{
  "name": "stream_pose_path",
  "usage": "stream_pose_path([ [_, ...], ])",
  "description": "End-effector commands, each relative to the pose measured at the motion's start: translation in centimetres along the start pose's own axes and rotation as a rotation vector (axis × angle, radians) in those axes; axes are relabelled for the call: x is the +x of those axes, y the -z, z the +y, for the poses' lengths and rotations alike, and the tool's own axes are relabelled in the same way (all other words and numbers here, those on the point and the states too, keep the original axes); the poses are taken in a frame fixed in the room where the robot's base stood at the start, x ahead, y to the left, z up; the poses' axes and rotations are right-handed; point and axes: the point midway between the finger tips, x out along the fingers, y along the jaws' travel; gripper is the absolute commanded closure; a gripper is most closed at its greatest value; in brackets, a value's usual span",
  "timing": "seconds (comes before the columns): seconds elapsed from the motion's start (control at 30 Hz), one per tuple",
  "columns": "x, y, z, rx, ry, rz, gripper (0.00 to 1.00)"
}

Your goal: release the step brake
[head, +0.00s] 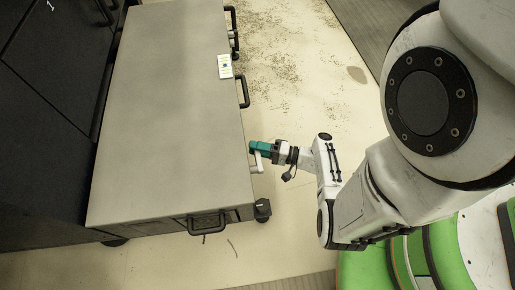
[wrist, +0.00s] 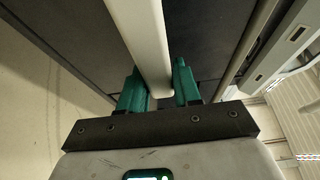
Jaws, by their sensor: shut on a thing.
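A grey wheeled cabinet (head: 165,100) stands left of my arm, with a black caster (head: 263,209) at its near right corner. My gripper (head: 254,149), with teal fingers, is at the cabinet's right side, beside a pale bar handle (head: 257,163). In the wrist view the pale bar (wrist: 139,32) runs down between the two teal fingers (wrist: 158,82), and my gripper is shut on it. I cannot make out a step brake pedal in either view.
Black handles stick out on the cabinet's right side (head: 244,91) and near end (head: 207,224). A small white label (head: 225,66) lies on its top edge. Dark cabinets (head: 45,120) stand close on the left. The pale, stained floor (head: 300,80) to the right is open.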

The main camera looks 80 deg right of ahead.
Motion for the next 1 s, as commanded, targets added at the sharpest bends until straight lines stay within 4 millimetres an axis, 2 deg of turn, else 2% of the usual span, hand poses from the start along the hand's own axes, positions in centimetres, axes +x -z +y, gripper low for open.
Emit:
stream_pose_path([
  [0.3, -0.02, 0.01, -0.1, -0.007, 0.002, 0.0, 1.0],
  [0.33, -0.02, 0.01, -0.1, -0.007, 0.002, 0.0, 0.65],
  [0.5, -0.01, 0.02, -0.09, -0.005, 0.002, 0.0, 0.48],
  [1.0, 0.29, 0.3, 0.0, -0.004, 0.001, -0.001, 0.47],
])
